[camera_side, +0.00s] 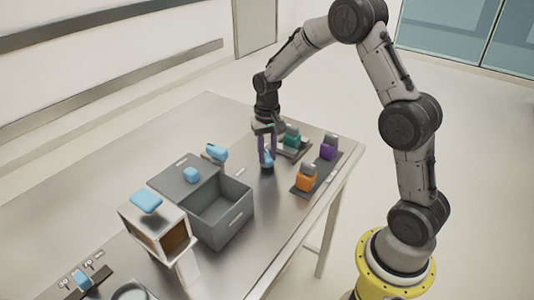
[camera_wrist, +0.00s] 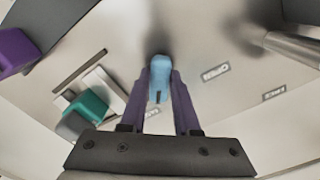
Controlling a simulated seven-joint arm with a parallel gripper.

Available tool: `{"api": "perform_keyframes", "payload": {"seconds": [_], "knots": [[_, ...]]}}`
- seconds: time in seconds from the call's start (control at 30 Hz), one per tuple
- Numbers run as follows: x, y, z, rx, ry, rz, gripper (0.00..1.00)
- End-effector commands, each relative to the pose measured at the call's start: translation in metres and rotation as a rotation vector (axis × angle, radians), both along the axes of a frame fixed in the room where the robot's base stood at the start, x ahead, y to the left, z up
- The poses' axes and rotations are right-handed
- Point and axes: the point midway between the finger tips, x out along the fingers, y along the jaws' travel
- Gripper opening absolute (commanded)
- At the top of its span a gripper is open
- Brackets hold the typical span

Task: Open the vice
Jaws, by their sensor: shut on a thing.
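My gripper (camera_side: 267,153) is shut on a light blue handle (camera_wrist: 159,78), which sits between its two purple fingers in the wrist view. In the side view the handle (camera_side: 267,160) shows low between the fingers, close to the metal table top. Upside-down labels lie on the table to its right in the wrist view; one label (camera_wrist: 215,73) appears to read OPEN. A teal block with a grey end (camera_wrist: 88,108) lies beside pale plates at left; it also shows behind the gripper in the side view (camera_side: 292,137). I cannot tell which part is the vice.
A grey open bin (camera_side: 226,216) stands at left, near a white box (camera_side: 157,232) with a blue top handle. Another blue handle (camera_side: 216,152) stands behind the bin.

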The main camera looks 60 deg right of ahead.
Motion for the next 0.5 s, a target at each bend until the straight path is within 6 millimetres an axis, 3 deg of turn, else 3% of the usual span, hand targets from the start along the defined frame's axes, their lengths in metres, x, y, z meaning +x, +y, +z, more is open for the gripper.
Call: {"api": "perform_keyframes", "payload": {"seconds": [0.5], "knots": [[0.0001, -0.0015, 0.0016, -0.001, -0.003, 0.489, 0.00]]}}
